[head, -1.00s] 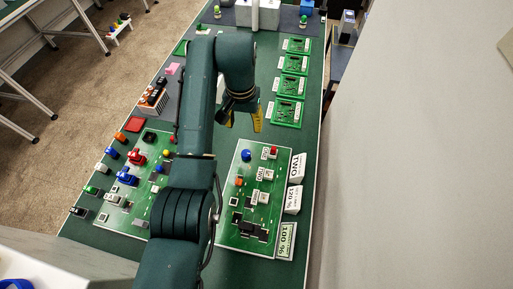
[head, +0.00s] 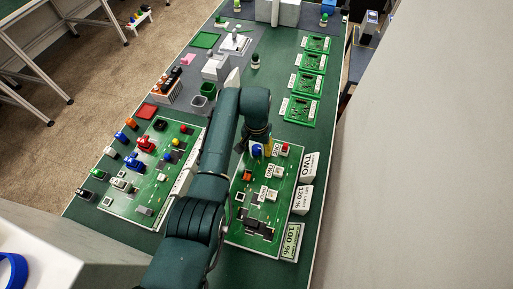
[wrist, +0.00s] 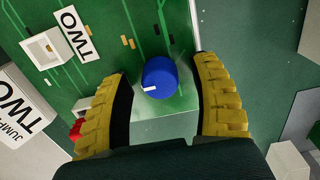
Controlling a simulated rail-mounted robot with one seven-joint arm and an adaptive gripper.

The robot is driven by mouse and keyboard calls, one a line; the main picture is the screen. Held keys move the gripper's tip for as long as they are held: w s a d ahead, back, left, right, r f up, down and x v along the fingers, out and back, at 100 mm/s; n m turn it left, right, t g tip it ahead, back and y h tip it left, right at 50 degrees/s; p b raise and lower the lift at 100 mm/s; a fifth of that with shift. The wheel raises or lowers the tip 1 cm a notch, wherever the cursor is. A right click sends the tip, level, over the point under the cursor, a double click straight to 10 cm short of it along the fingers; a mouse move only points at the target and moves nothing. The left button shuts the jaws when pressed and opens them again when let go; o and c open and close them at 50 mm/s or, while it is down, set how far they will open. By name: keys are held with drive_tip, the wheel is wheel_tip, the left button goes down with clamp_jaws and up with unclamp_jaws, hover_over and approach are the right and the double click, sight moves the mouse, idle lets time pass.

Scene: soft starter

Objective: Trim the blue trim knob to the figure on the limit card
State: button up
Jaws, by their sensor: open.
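The blue trim knob (head: 257,151) stands at the far left of the right-hand green circuit board (head: 284,205). In the wrist view the blue knob (wrist: 158,77) lies between the tips of my gripper (wrist: 161,70), whose yellow padded fingers are spread wide with a gap on each side. The knob's white pointer mark points left in that view. In the head view my gripper (head: 268,143) is down at the knob, partly hidden by the arm. White cards stand right of the board: one reads 120 % (head: 301,199), with small text above that looks like LIMIT.
Other cards read TWO (head: 309,165) and 100 % (head: 290,242). A red button (head: 286,147) and an orange part (head: 247,175) are near the knob. A second board (head: 150,180) with coloured knobs is on the left. Small green boards (head: 301,111) line the back right.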

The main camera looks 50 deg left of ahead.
clamp_jaws()
drive_tip(key=shift+r+m, duration=0.1)
drive_tip(key=shift+m, duration=0.2)
drive_tip(key=m+p, duration=0.1)
drive_tip(key=m, duration=0.1)
drive_tip(key=shift+m, duration=0.3)
drive_tip(key=shift+m+p, duration=0.6)
drive_tip(key=shift+m, duration=1.6)
unclamp_jaws()
